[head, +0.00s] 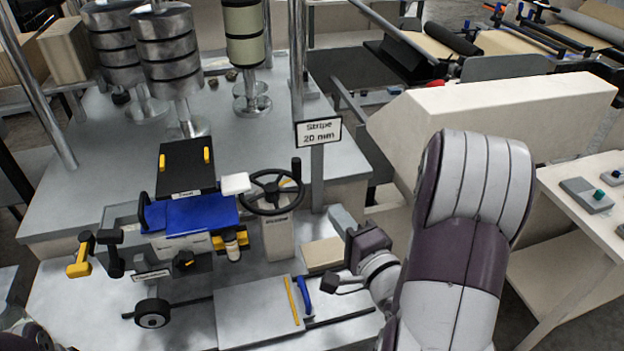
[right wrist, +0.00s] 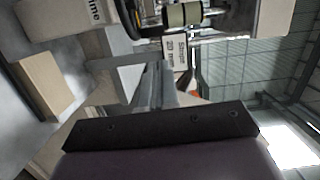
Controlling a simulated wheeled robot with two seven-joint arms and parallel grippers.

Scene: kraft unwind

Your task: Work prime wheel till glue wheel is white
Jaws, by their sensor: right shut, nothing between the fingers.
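The prime wheel (head: 272,191) is a black spoked handwheel on a pale pedestal, left of my right gripper. Part of its dark rim (right wrist: 128,18) shows at the top of the right wrist view, beside a partly cut-off label. My right gripper (head: 340,217) is shut and empty, apart from the wheel and to its right; its closed grey fingers (right wrist: 153,85) point up in the right wrist view. I cannot tell for sure which part is the glue wheel. A dark-rimmed wheel with a pale hub (head: 152,313) stands at the front left. My left gripper is out of view.
A metal post with a "Stripe 20 mm" sign (head: 318,132) rises behind the prime wheel. A blue-topped unit (head: 203,213) stands left of it. A tan block (head: 323,255) lies below my right gripper. A pale machine housing (head: 490,115) stands at the right.

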